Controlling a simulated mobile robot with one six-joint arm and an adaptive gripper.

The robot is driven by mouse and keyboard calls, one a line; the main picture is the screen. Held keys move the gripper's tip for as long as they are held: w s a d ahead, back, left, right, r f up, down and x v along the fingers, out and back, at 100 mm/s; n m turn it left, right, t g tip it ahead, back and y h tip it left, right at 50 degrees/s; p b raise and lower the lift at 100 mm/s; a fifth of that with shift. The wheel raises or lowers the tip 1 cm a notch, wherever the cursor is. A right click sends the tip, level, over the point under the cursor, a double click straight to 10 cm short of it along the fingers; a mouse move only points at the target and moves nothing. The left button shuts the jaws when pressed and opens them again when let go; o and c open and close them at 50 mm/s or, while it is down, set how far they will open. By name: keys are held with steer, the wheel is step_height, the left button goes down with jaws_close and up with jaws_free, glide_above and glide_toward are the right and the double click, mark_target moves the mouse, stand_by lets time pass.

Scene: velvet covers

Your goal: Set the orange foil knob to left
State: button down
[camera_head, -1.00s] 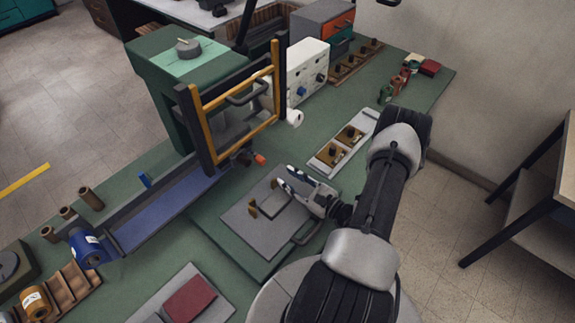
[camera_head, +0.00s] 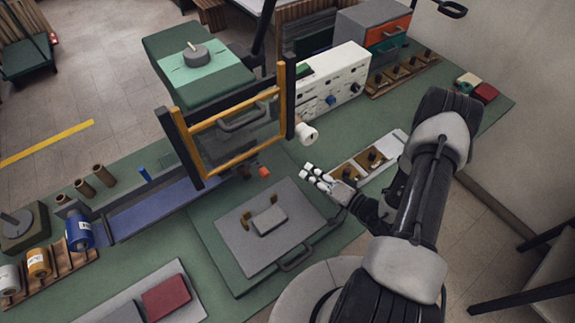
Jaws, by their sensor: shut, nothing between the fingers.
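A small orange knob (camera_head: 264,171) sits low at the right foot of the yellow-barred frame (camera_head: 235,130). Its pointing direction is too small to tell. My gripper (camera_head: 314,173) is shut and empty, with pale fingertips. It is to the right of the orange knob, apart from it, over the green bench between the grey plate and the white tray. A white control box (camera_head: 330,88) behind carries a blue knob (camera_head: 330,100) and a dark knob (camera_head: 356,87).
A grey plate (camera_head: 290,235) with a block, brass posts and a front handle lies in front of the frame. A white roll (camera_head: 307,134) sticks out at the frame's right. A white tray (camera_head: 394,146) with wooden blocks lies right of my gripper.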

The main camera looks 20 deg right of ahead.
mark_target(264, 173)
steer(key=w+a+f, duration=0.2)
steer(key=w+a, duration=0.4)
steer(key=a, duration=0.1)
steer(key=shift+a+f, duration=0.4)
steer(key=shift+a, duration=0.1)
